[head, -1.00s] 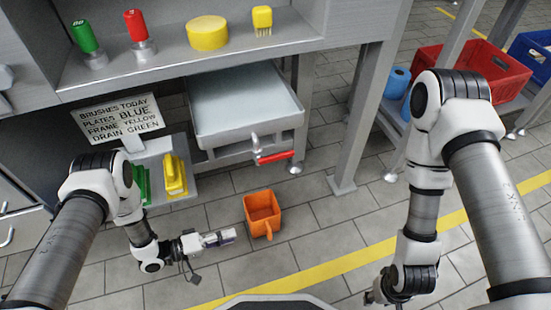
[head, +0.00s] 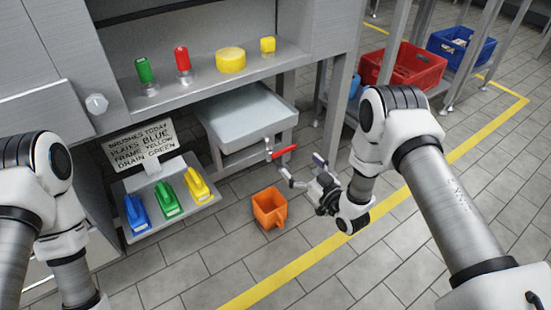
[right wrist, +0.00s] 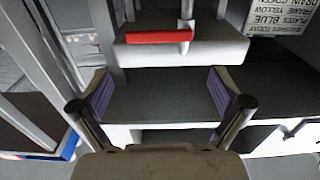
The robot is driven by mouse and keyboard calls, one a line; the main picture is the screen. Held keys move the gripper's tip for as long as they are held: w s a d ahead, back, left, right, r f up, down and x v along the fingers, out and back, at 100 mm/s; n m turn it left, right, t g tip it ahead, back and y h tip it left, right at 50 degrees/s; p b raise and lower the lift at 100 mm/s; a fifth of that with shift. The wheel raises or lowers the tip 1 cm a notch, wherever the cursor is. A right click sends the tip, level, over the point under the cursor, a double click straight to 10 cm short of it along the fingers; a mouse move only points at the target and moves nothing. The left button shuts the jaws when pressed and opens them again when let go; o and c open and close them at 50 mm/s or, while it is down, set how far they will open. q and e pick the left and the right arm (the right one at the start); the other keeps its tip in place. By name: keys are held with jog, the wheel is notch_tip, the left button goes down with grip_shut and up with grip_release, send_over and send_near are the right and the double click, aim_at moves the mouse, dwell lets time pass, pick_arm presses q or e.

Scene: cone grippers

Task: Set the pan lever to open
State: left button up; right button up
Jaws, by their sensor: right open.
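The pan lever (head: 286,149) is a red handle on the pale valve (head: 269,148) under the front edge of the grey drain pan (head: 250,112). In the head view it sticks out sideways to the right, roughly along the pan's front. In the right wrist view the lever (right wrist: 157,37) lies across the top, beyond the fingertips, with its valve (right wrist: 186,30) at its right end. My right gripper (head: 304,170) is open and empty, just in front of and below the lever, apart from it; its purple-padded fingers (right wrist: 160,95) are spread wide. My left gripper is out of view.
An orange bucket (head: 269,208) stands on the floor below the valve. A shelf of blue, green and yellow brushes (head: 169,198) is left, with a sign (head: 141,143). Red (head: 405,66) and blue (head: 461,46) crates are at right. Floor around the bucket is free.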

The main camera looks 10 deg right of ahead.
aim_at(285, 150)
jog(key=b+x, duration=0.1)
jog(key=x, duration=0.1)
jog(key=b+x, duration=0.1)
jog(key=x, duration=0.1)
jog(key=b+x, duration=0.1)
jog(key=x, duration=0.1)
jog(key=shift+w+f, duration=0.15)
jog(key=shift+f, duration=0.2)
jog(key=shift+w+a+r, duration=0.15)
jog(key=shift+w, duration=0.35)
jog(key=c, duration=1.3)
